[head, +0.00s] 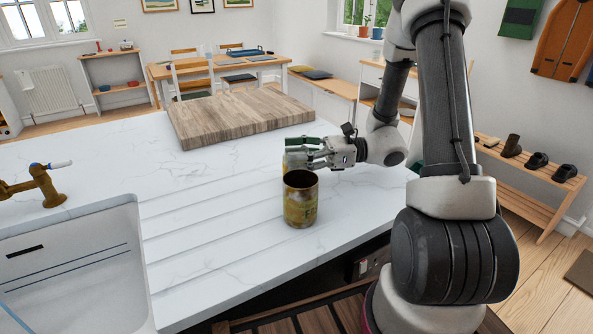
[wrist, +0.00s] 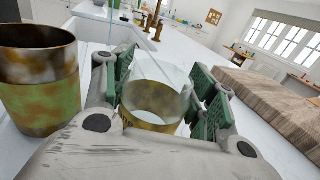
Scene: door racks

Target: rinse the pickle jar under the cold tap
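A clear glass jar with a yellowish band (wrist: 152,103) stands between the green-padded fingers of my gripper (wrist: 165,85) in the wrist view. In the head view my gripper (head: 300,154) is above the counter's right part, just behind a rusty tin, and the jar is mostly hidden there. The fingers lie close along both sides of the jar; I cannot tell whether they press on it. A brass tap (head: 42,186) with a white and blue lever stands behind the sink (head: 142,255) at the left. The tap also shows in the wrist view (wrist: 156,20).
The open, rusty yellow-green tin (head: 300,205) stands close in front of my gripper; it also shows at the left of the wrist view (wrist: 40,95). A thick wooden board (head: 240,115) lies at the counter's back. The grooved white counter (head: 205,235) between tin and sink is clear.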

